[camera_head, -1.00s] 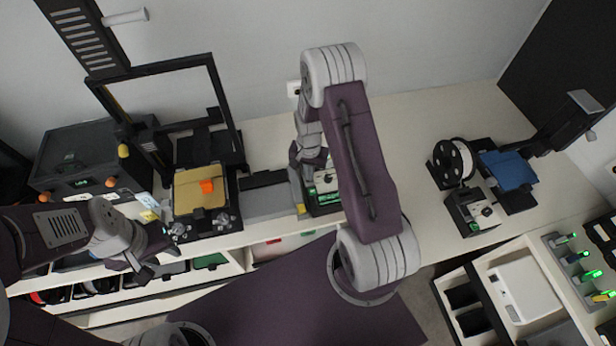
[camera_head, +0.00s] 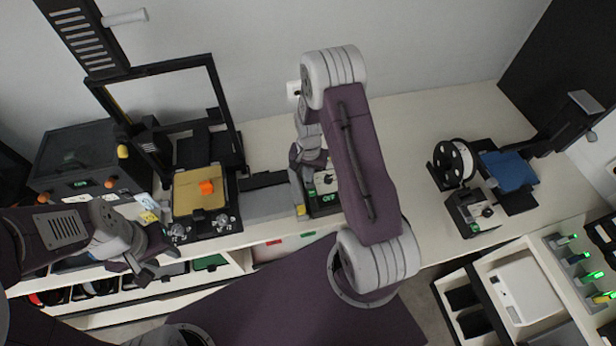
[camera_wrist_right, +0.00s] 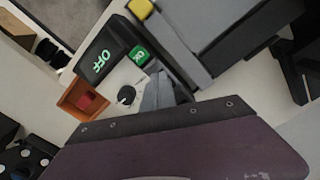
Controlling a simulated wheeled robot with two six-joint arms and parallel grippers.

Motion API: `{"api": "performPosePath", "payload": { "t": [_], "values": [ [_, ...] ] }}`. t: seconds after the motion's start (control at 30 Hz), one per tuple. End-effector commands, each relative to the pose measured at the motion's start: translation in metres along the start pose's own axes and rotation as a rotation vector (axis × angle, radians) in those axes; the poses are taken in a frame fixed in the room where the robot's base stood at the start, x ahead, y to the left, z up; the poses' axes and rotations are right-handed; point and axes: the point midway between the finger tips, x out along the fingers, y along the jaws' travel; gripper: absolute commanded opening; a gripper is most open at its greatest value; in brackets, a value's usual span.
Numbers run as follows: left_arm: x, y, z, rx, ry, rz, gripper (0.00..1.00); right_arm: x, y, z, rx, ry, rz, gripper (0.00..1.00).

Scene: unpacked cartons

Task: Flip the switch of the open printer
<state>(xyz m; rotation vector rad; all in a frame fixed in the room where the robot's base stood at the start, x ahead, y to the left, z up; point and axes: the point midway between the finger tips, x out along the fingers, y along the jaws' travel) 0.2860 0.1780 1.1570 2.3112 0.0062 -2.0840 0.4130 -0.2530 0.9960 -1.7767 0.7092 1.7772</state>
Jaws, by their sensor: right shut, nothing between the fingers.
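The open printer (camera_head: 222,152) is a black frame with a gold bed and an orange print. Its control box (camera_head: 324,205) stands to the right, partly hidden by my right arm. In the right wrist view the box has a dark screen (camera_wrist_right: 98,58) reading OFF, a green OK button (camera_wrist_right: 139,53), a knob (camera_wrist_right: 126,95) and a red switch (camera_wrist_right: 91,101) in an orange frame. My right gripper (camera_wrist_right: 154,92) is shut and empty, over the box beside the knob, apart from the switch. My left gripper (camera_head: 143,268) hangs in front of the table at left; its opening is unclear.
An enclosed dark printer (camera_head: 85,160) stands at the left. A smaller printer with a blue bed (camera_head: 508,170) and a white spool (camera_head: 453,162) stands at the right. A grey block (camera_head: 262,204) adjoins the control box. Bare table lies between the box and the right printer.

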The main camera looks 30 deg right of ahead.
Motion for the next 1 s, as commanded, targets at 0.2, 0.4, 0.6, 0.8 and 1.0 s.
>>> {"api": "performPosePath", "payload": {
  "t": [0.2,0.4,0.6,0.8,1.0],
  "values": [
    [-0.022,0.000,-0.002,0.000,0.000,0.000,0.36,-0.027,0.000,0.000,0.000,0.001,0.000,0.00],
    [-0.038,0.001,-0.004,0.000,0.000,0.000,0.36,-0.047,0.000,0.000,0.000,0.001,-0.001,0.00],
    [-0.052,0.001,-0.005,0.000,0.000,0.000,0.36,-0.065,0.000,0.000,0.000,0.000,0.000,0.00],
    [-0.051,0.001,-0.005,0.000,0.000,0.000,0.36,-0.064,0.000,0.000,0.000,0.000,0.000,0.00],
    [-0.051,0.001,-0.005,0.000,0.000,0.000,0.36,-0.064,0.000,0.000,0.000,0.000,0.000,0.00]
  ]
}}
